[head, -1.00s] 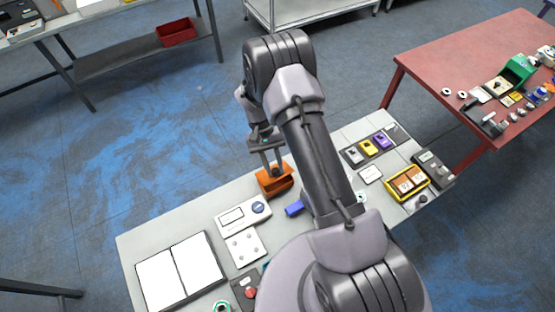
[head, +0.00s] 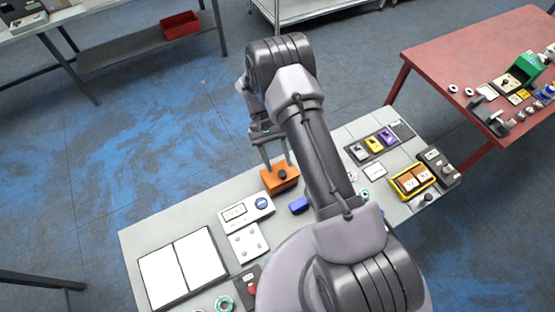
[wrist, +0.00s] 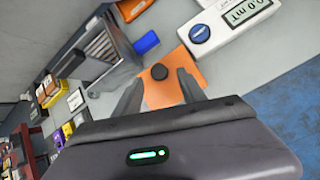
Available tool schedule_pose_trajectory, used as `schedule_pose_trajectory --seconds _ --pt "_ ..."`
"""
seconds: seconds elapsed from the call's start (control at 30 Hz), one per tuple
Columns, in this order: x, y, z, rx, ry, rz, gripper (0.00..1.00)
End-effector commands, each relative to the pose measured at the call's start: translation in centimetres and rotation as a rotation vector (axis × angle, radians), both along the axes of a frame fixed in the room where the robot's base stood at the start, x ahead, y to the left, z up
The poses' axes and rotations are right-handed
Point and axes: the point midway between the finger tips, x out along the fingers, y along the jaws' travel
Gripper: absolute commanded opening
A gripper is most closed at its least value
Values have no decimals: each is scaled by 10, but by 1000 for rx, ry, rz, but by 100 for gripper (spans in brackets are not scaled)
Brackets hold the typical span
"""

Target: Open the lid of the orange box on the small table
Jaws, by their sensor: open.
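The orange box (head: 275,184) stands on the small light-grey table (head: 150,240), near its far edge. A dark round knob (head: 282,174) sits on its orange top, which looks flat and closed. My gripper (head: 277,164) is directly over the box, with its two fingers apart and pointing down. In the wrist view the orange top (wrist: 160,95) shows between the open fingers, and the knob (wrist: 159,72) lies between the fingertips. Nothing is held. I cannot tell whether the fingers touch the box.
A blue block (head: 299,205) lies just in front of the box. A tray of coloured devices (head: 378,143) is at right. A red table (head: 450,60) stands behind right.

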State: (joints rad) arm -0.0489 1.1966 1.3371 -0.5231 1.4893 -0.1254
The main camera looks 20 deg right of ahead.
Motion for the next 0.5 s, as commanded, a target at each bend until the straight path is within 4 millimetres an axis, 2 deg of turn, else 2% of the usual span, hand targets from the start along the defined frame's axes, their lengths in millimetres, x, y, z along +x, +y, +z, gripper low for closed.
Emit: schedule_pose_trajectory --seconds 0.3,0.37,0.5 --pt "3 0 3 0 -3 1 48" --pt "8 1 9 0 -4 2 48" --pt "30 6 39 0 -7 0 48"
